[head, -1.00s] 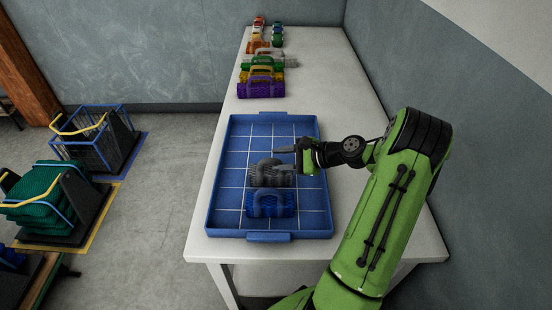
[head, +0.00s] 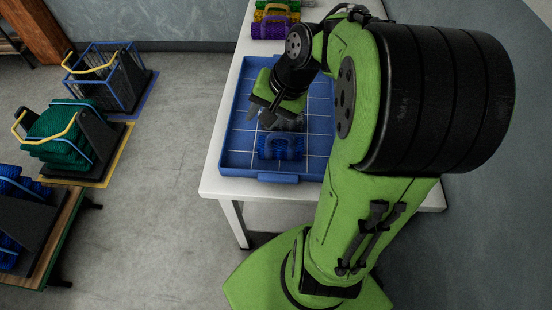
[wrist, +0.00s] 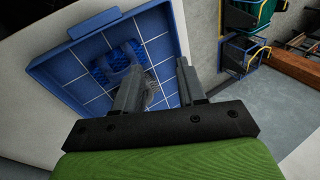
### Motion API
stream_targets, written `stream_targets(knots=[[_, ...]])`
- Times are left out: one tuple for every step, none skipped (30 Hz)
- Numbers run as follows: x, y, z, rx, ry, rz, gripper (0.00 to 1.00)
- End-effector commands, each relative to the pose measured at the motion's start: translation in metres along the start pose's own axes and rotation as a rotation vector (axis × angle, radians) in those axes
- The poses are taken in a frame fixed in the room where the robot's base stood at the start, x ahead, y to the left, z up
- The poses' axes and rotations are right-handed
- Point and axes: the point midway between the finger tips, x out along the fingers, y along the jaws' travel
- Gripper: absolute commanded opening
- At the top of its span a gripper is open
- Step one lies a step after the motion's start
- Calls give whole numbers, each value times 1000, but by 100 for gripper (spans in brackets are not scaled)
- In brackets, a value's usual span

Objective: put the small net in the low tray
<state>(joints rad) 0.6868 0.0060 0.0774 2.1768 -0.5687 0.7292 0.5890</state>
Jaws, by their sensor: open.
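The low tray (head: 232,158) is a blue, shallow tray with white grid lines on the white table. A small grey rolled net (head: 292,124) lies in it, mostly hidden by my gripper and arm. A blue rolled net (head: 281,147) lies in front of it, near the tray's front edge. My gripper (head: 259,115) is open over the tray, at the grey net. In the wrist view the grey net (wrist: 151,88) shows beyond and partly behind the left finger, and the blue net (wrist: 115,62) lies farther left. I cannot tell whether a finger touches the grey net.
Purple (head: 270,30) and other coloured rolled nets stand in a row behind the tray. On the floor at left are a blue wire basket (head: 105,75), a stand of green nets (head: 65,135) and a bench with blue nets (head: 15,190).

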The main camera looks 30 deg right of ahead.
Motion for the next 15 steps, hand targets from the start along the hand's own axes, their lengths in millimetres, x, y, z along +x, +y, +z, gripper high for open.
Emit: stream_targets(knots=[[-10,-9,23,-120,33,40,40],[-16,-12,35,-187,49,63,40],[-23,-13,51,-273,72,91,40],[-29,-13,62,-337,91,109,40],[-34,-12,74,-398,107,125,40],[-42,-8,88,-478,132,143,40],[-47,-5,98,-535,147,155,40],[-52,-1,107,-587,162,164,40],[-57,4,118,-650,180,173,40],[-61,9,124,-690,193,177,40],[-64,13,129,-726,203,180,40],[-66,18,134,-763,213,183,40],[-68,21,137,-785,219,185,40],[-69,24,140,-802,224,186,40],[-70,26,141,-817,228,187,40]])
